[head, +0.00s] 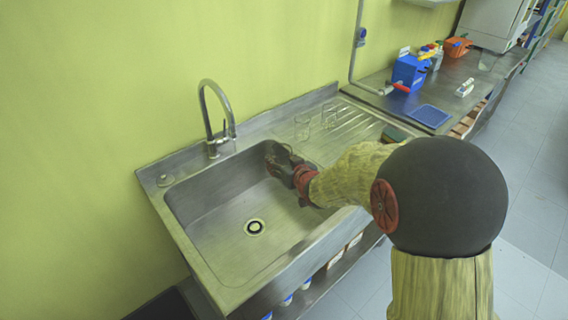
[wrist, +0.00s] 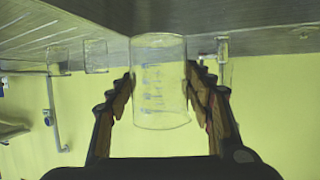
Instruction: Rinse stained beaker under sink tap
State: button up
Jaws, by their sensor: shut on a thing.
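My gripper (head: 281,166) is inside the sink basin near its right back corner, below the rim. In the wrist view my gripper (wrist: 160,95) has its two dark jaws on either side of a clear glass beaker (wrist: 160,85) with bluish marks, and is shut on it. I cannot tell stain from printed scale. In the head view the beaker is mostly hidden by the gripper. The curved metal tap (head: 216,115) stands at the back of the metal sink (head: 195,195), left of and behind the gripper. No water is visible.
Clear glassware (head: 303,126) stands on the ribbed drainboard (head: 350,130), right of the basin. A drain (head: 254,227) lies in the basin floor, which is otherwise clear. A blue box (head: 410,72) and a blue mat (head: 429,116) are on the bench at right.

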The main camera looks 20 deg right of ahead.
jog(key=w+a+f+b, duration=0.2)
jog(key=w+a+b, duration=0.4)
jog(key=w+a, duration=0.2)
jog(key=shift+w+a+f, duration=0.3)
jog(key=shift+a, duration=0.8)
jog(key=shift+w+d, duration=0.1)
jog(key=shift+w, duration=0.05)
dwell(0.4)
jog(key=shift+w+d, duration=0.25)
jog(key=shift+w, duration=0.05)
jog(key=shift+s+a+b, duration=0.1)
jog(key=shift+b, duration=0.2)
jog(key=shift+s+a, duration=0.25)
jog(key=shift+s, duration=0.1)
